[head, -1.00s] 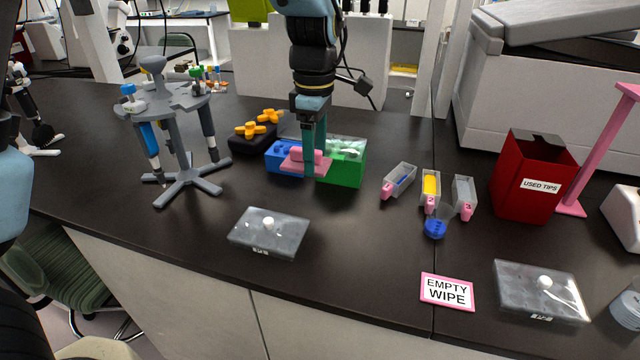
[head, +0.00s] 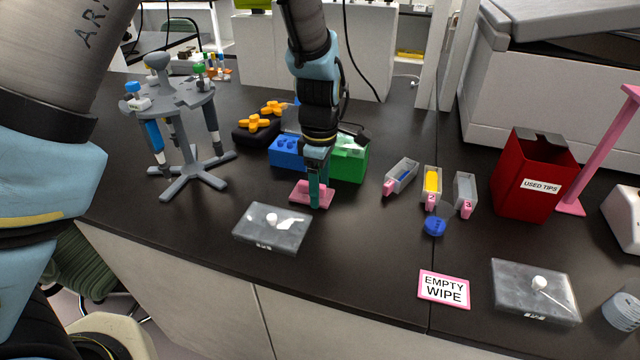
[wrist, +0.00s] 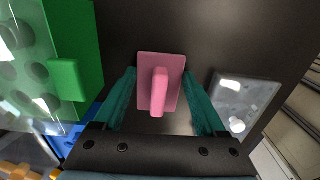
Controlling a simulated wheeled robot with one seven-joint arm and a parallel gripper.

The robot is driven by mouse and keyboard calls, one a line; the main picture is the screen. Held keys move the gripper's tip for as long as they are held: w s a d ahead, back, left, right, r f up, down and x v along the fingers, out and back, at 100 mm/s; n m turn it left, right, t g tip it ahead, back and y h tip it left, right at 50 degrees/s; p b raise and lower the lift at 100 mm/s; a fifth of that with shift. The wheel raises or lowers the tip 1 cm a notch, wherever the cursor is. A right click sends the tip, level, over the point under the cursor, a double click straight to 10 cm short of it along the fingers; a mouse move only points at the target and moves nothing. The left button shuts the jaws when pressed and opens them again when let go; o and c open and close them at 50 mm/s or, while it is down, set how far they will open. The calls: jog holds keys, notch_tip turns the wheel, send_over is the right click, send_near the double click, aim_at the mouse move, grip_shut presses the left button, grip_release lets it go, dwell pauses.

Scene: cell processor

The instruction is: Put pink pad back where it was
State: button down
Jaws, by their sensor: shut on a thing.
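The pink pad (head: 301,190) is a flat square plate with a raised grip bar. My gripper (head: 319,196) points down and is shut on it, in front of the green block (head: 350,165) and blue block (head: 286,151). In the wrist view the pad (wrist: 160,72) lies between the two teal fingers of my gripper (wrist: 160,80). I cannot tell whether the pad touches the bench or hangs just above it.
A clear-lidded tray (head: 270,238) lies close in front of the pad. A grey pipette stand (head: 190,170) is to the left. Small bins (head: 402,175), a blue cap (head: 434,226) and an "EMPTY WIPE" card (head: 444,289) are to the right. Dark bench between the tray and card is clear.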

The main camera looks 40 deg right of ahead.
jog(key=shift+f, duration=0.1)
grip_release()
notch_tip(320, 180, up, 12)
jog(key=b, duration=0.3)
jog(key=w+a+f+m, duration=0.1)
jog(key=w+a+m, duration=0.1)
jog(key=w+a, duration=0.6)
jog(key=w+a+m, duration=0.1)
jog(key=w+a, duration=0.4)
jog(key=a, duration=0.7)
jog(key=s+a+f+m, duration=0.1)
jog(key=a+m, duration=0.1)
jog(key=a, duration=0.9)
jog(key=s+a+f+m+t, duration=0.1)
jog(key=a+m, duration=0.1)
jog(key=a, duration=0.9)
jog(key=shift+s+m+t, duration=0.25)
jog(key=shift+m+t, duration=0.05)
jog(key=shift+m, duration=0.1)
